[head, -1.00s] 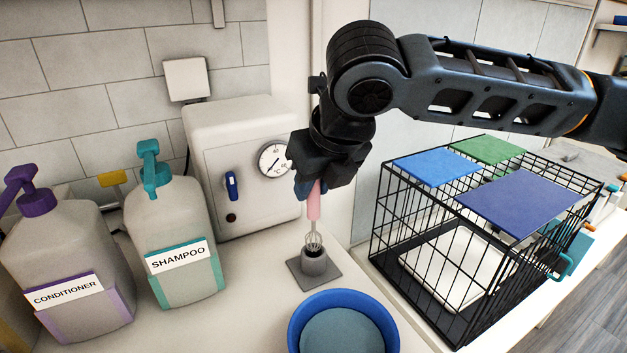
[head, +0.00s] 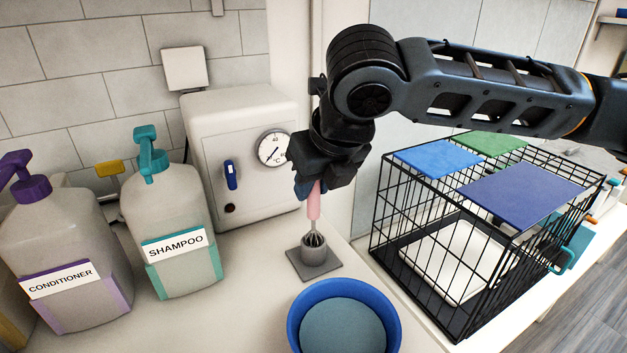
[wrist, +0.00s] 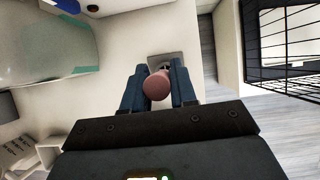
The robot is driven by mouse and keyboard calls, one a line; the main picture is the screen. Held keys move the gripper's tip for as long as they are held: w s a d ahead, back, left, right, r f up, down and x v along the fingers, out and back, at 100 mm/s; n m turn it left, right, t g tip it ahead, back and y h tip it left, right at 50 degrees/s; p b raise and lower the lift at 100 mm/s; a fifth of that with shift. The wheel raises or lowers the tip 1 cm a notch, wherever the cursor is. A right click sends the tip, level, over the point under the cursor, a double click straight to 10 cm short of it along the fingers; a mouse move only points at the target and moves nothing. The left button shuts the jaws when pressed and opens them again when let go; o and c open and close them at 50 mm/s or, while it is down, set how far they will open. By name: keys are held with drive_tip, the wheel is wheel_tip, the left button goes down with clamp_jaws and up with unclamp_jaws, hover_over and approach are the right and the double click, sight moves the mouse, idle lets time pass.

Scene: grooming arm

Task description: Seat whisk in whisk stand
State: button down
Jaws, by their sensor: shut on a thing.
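The whisk (head: 314,206) has a pink handle and a wire head and hangs upright, head down, below my gripper (head: 309,186). My gripper is shut on the pink handle. The grey whisk stand (head: 314,254) is a short cup on a square base on the counter. The lower part of the wire head is hidden inside the cup's opening; whether it touches the bottom I cannot tell. In the wrist view the handle's end (wrist: 157,86) shows between the two blue fingers (wrist: 158,90), and part of the stand (wrist: 166,58) shows behind it.
A blue bowl (head: 297,318) stands in front of the stand. Shampoo (head: 170,225) and conditioner (head: 65,255) bottles stand to the left. A white box with a dial (head: 250,185) is behind. A black wire cage (head: 455,318) stands to the right.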

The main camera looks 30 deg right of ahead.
drive_tip(key=shift+f+b, duration=0.55)
drive_tip(key=shift+f, duration=0.35)
drive_tip(key=c, duration=0.8)
unclamp_jaws()
drive_tip(key=shift+r, duration=0.1)
drive_tip(key=v, duration=0.7)
drive_tip(key=shift+s+r, duration=0.2)
drive_tip(key=shift+r, duration=0.05)
